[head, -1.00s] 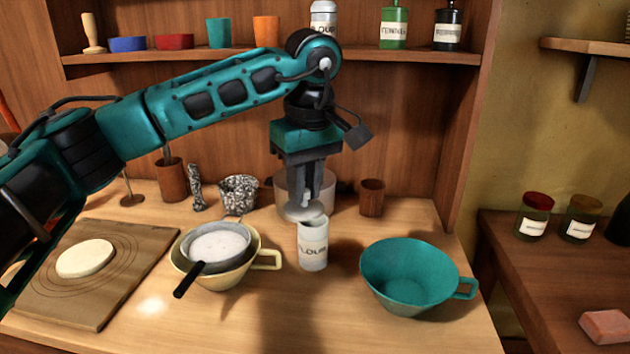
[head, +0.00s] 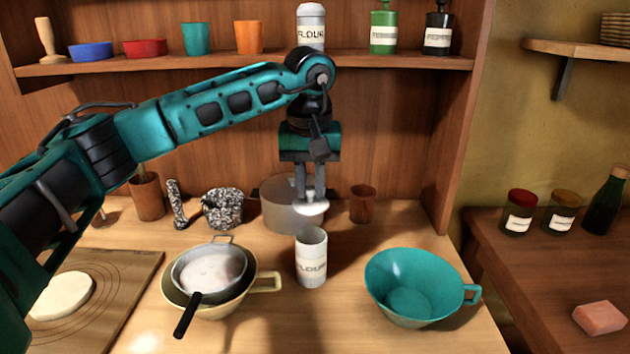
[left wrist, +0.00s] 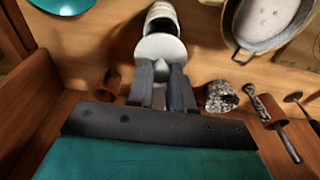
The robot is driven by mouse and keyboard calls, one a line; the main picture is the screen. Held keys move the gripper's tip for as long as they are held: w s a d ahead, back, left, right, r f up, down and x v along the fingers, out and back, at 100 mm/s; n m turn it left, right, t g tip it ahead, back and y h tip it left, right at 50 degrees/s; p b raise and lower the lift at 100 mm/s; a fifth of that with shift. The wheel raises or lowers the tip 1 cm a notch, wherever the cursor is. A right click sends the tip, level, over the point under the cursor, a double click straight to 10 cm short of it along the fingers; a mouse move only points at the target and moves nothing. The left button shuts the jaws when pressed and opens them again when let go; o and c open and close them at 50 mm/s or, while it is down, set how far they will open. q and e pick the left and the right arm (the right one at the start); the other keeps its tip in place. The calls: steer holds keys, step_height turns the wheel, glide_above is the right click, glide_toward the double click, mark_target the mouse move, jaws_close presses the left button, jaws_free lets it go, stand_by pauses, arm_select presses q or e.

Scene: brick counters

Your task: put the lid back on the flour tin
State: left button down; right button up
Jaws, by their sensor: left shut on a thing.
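The white flour tin (head: 311,262), labelled FLOUR, stands upright on the counter with its top uncovered. My left gripper (head: 312,192) points down and is shut on the pale round lid (head: 311,206). The lid is above and behind the tin's rim in the head view, apart from it. In the left wrist view the lid (left wrist: 158,47) sits at the fingertips (left wrist: 164,66) and partly covers the tin (left wrist: 162,15). My right gripper is not in view.
A cream bowl (head: 262,285) with a sieve (head: 186,325) stands left of the tin, a teal bowl (head: 408,290) right. Behind are a large grey pot (head: 270,208), a brown cup (head: 363,205) and a speckled mortar (head: 222,210). Another flour tin (head: 310,30) is on the shelf.

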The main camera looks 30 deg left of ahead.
mark_target(311, 203)
arm_select(q)
steer(key=shift+f+b, duration=2)
steer(key=shift+f, duration=0.25)
steer(key=shift+f+b, duration=0.35)
steer(key=shift+f, duration=0.6)
steer(key=shift+p, duration=0.35)
steer(key=shift+f, duration=0.1)
stand_by(0.5)
steer(key=shift+c, duration=2.3)
jaws_free()
steer(key=shift+p, duration=0.3)
